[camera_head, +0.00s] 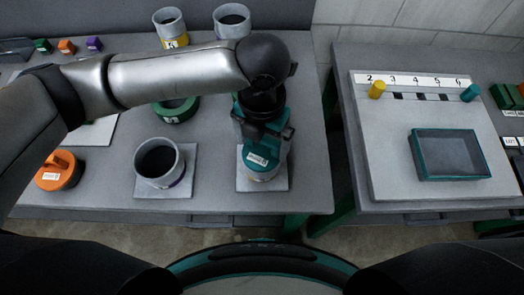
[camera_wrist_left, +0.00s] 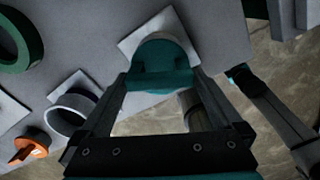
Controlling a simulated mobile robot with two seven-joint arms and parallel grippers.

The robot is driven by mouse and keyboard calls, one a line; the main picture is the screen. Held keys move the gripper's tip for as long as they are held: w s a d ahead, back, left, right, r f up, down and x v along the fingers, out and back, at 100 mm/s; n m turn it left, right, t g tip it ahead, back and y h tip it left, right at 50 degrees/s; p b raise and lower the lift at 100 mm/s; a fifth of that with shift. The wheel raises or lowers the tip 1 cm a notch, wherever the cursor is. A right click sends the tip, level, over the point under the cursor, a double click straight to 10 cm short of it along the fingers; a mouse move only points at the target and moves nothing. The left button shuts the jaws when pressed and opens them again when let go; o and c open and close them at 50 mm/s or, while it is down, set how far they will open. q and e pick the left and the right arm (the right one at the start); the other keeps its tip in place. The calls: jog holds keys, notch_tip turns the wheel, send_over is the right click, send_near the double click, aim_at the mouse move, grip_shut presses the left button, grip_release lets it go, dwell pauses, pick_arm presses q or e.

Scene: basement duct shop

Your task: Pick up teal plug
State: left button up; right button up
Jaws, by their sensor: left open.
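The teal plug (camera_head: 262,158) is a round cap with a raised grip and a white label. It sits on a collar over a pale square plate (camera_head: 280,182) near the front edge of the left table. My left gripper (camera_head: 264,138) is directly above it, pointing down, and partly hides it. In the left wrist view, the teal plug (camera_wrist_left: 162,62) shows between the spread fingers of my left gripper (camera_wrist_left: 163,82). The jaws are open, and I cannot tell whether either finger touches the plug.
A grey open collar (camera_head: 158,163) stands left of the plug, with an orange plug (camera_head: 60,170) farther left. A green ring (camera_head: 175,110) and two more collars lie behind. A gap separates the right table, which holds a teal-rimmed tray (camera_head: 421,176) and a numbered strip.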

pick_arm(q)
jog(key=shift+f, duration=0.1)
jog(key=c, duration=1.2)
jog(key=shift+c, duration=0.4)
